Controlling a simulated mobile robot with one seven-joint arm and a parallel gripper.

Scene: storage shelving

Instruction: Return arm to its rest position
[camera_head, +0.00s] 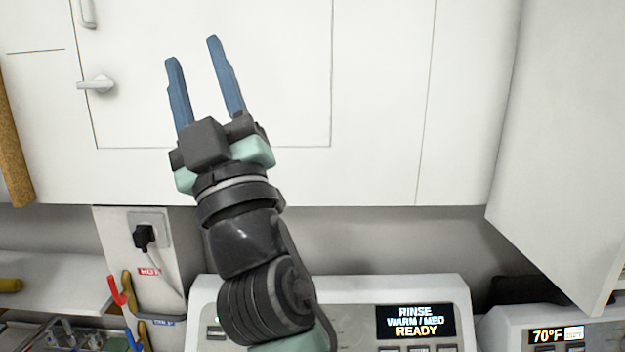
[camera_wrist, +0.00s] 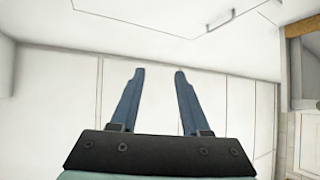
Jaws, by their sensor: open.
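My gripper (camera_head: 192,50) is raised in front of the white wall cabinet (camera_head: 375,75) in the head view. Its two blue fingers are spread apart and point up, with nothing between them. The wrist view also shows my gripper (camera_wrist: 157,73) open and empty, with pale cabinet panels beyond it. My arm rises from the bottom middle of the head view, partly in front of a white machine. Whether the fingers touch the cabinet is hard to tell, but they look apart from it.
A white machine with a lit display (camera_head: 415,322) stands below the cabinet, and another machine display (camera_head: 556,336) shows at the right. A cabinet handle (camera_head: 97,84) is left of my gripper. A plugged outlet (camera_head: 150,232) and a white shelf (camera_head: 60,283) are at lower left.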

